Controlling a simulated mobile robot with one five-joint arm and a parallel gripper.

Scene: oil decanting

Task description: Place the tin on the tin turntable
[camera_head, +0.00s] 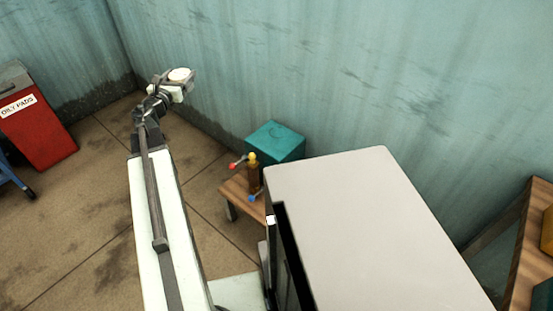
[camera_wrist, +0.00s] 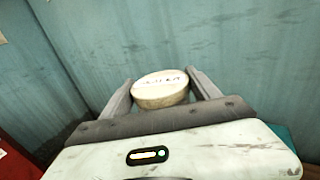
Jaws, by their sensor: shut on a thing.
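The tin is a round cream-coloured tin (camera_wrist: 161,88) with dark lettering on its pale lid. My gripper (camera_wrist: 163,90) has one finger on each side of it and holds it in front of the teal wall. In the head view my gripper (camera_head: 179,80) is at the end of my extended arm at upper left, with the tin (camera_head: 180,74) showing as a pale disc. The tin's underside is hidden. I cannot make out a tin turntable in either view.
A low wooden table (camera_head: 238,195) carries a teal box (camera_head: 276,141) and a brown bottle with a yellow top (camera_head: 253,173). A large grey cabinet (camera_head: 370,220) fills the right centre. A red "OILY PADS" bin (camera_head: 40,135) stands at left. Floor between bin and arm is clear.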

